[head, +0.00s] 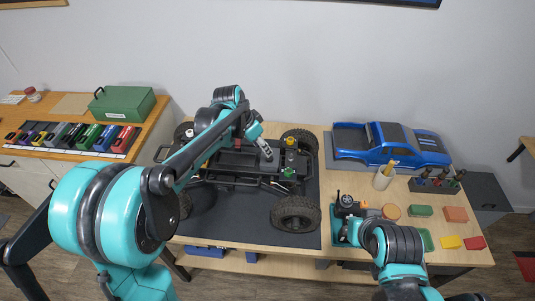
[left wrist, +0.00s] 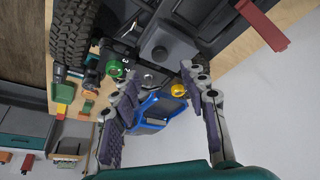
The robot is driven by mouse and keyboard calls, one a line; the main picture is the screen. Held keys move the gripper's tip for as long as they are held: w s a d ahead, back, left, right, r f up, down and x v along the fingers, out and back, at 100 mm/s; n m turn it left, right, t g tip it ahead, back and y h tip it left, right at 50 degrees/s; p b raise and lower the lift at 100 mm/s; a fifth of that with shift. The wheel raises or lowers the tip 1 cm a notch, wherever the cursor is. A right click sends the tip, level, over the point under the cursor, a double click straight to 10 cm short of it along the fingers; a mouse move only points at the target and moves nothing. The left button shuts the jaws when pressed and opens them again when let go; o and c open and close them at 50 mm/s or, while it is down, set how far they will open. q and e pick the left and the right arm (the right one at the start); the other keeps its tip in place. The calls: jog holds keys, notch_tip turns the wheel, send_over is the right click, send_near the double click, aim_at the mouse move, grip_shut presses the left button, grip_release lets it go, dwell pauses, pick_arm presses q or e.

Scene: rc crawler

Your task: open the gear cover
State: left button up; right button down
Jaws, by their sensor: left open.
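The crawler chassis (head: 240,162) stands on a dark mat, with a green-topped part (head: 288,173) and a yellow-topped part (head: 290,141) on its right side. My left gripper (head: 266,152) reaches over the middle of the chassis. In the left wrist view its fingers (left wrist: 160,74) are apart with nothing held between them; the green knob (left wrist: 117,69) and yellow knob (left wrist: 178,90) show near the fingertips. A dark boxy part (left wrist: 160,50) of the chassis lies beyond them; I cannot tell whether it is the gear cover. My right gripper (head: 352,230) is low at the mat's right, its fingers unclear.
A blue truck body (head: 390,147) lies on a grey mat at the back right. A white cup (head: 382,178), a dark tool rack (head: 436,182) and several coloured blocks stand right. A green toolbox (head: 124,104) sits on the left counter. The dark mat's front (head: 235,225) is clear.

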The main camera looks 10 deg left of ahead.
aim_at(267, 158)
pick_arm(q)
jog(key=b+x, duration=0.2)
jog(key=x, duration=0.5)
jog(key=shift+f, duration=0.15)
grip_shut()
